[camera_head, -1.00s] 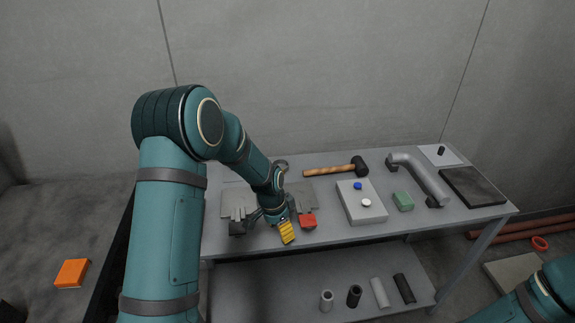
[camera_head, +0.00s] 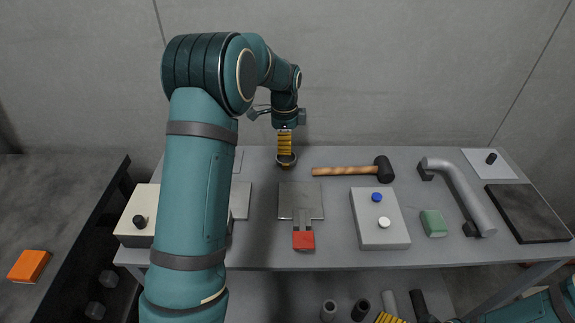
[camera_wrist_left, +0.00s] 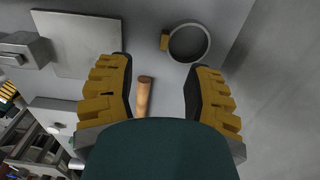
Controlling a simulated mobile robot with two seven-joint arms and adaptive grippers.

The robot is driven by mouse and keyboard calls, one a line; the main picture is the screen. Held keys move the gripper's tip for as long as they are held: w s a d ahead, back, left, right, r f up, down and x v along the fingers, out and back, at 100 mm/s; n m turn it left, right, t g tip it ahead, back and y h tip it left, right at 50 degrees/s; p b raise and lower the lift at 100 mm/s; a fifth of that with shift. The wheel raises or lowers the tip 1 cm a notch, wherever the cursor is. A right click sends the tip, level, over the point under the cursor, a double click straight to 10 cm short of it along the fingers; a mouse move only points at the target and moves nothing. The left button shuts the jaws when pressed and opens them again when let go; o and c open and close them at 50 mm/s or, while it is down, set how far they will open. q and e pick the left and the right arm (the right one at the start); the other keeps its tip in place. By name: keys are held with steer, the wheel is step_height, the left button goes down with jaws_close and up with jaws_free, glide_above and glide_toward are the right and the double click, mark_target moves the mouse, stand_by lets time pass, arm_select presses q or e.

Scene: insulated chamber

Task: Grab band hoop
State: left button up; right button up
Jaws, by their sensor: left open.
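The band hoop (camera_head: 287,163) is a grey metal ring at the back of the table, partly hidden by my left gripper. In the left wrist view the hoop (camera_wrist_left: 189,42) shows whole, with a small yellow-brown block at its left side. My left gripper (camera_head: 285,148) points down above the hoop. In the left wrist view its yellow-padded fingers (camera_wrist_left: 158,65) are apart and empty, and the hoop lies beyond the tips, nearer the right finger. Only a bit of yellow padding of my right gripper (camera_head: 389,318) shows at the bottom edge.
A wooden-handled mallet (camera_head: 353,169) lies just right of the hoop. A grey plate with a red-ended tool (camera_head: 303,239), a box with blue and white knobs (camera_head: 380,228), a green block (camera_head: 433,223) and a grey pipe handle (camera_head: 463,193) occupy the table. The wall stands behind.

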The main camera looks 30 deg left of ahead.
mark_target(286, 164)
arm_select(q)
step_height(286, 164, down, 5)
steer(key=shift+w+r+b, duration=0.1)
steer(key=shift+b, duration=0.25)
steer(key=f, duration=0.1)
steer(key=f+b, duration=0.1)
steer(key=f, duration=0.3)
steer(key=shift+w+a, duration=0.1)
steer(key=shift+w, duration=0.3)
steer(key=shift+o, duration=0.3)
jaws_close()
